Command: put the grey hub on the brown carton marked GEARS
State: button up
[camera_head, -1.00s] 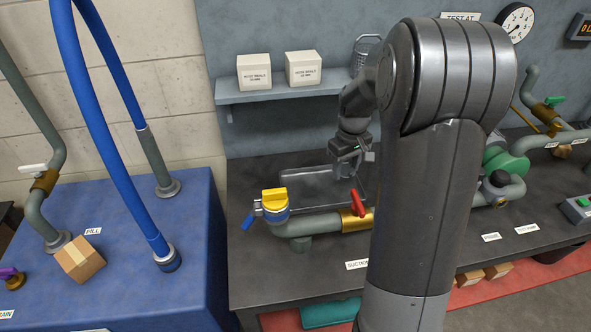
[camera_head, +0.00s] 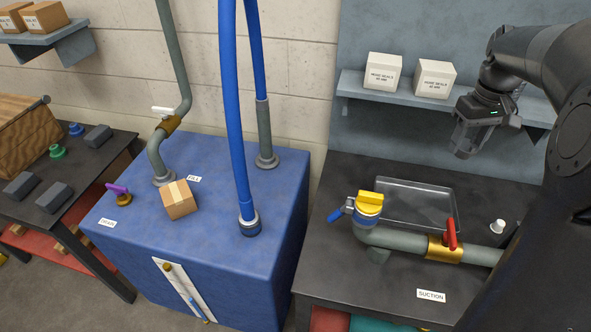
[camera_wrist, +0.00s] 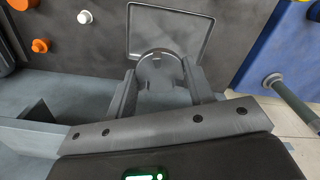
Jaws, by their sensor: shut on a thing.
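The grey hub (camera_wrist: 160,72) is a round piece between the two fingers in the wrist view. My gripper (camera_wrist: 162,85) is shut on it. In the head view my gripper (camera_head: 464,145) points down above the black bench, in front of the wall shelf, and the hub is hard to tell from the fingers. Two brown cartons stand on a shelf at the top left, one at the edge (camera_head: 13,17) and one beside it (camera_head: 45,17); their small markings are unreadable. Another brown carton (camera_head: 179,199) sits tilted in the picture on the blue tank, with no readable mark.
A clear tray (camera_head: 455,212) lies on the bench (camera_head: 385,290) behind a pipe with a yellow cap (camera_head: 370,198) and red lever (camera_head: 450,235). Two white boxes stand on the shelf (camera_head: 352,84). Tall blue hoses (camera_head: 233,120) rise from the blue tank (camera_head: 280,215).

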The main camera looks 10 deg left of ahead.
jog(key=w+a+n, duration=0.4)
jog(key=w+a, duration=0.1)
jog(key=a, duration=0.8)
jog(key=n, duration=1.1)
send_over(184, 194)
jog(key=f, duration=1.7)
jog(key=shift+w+d+f, duration=0.15)
jog(key=shift+d+f, duration=0.15)
jog(key=shift+f, duration=0.05)
jog(key=shift+a+f, duration=0.3)
jog(key=shift+a, duration=0.05)
jog(key=shift+f, duration=1.95)
jog(key=shift+f, duration=0.1)
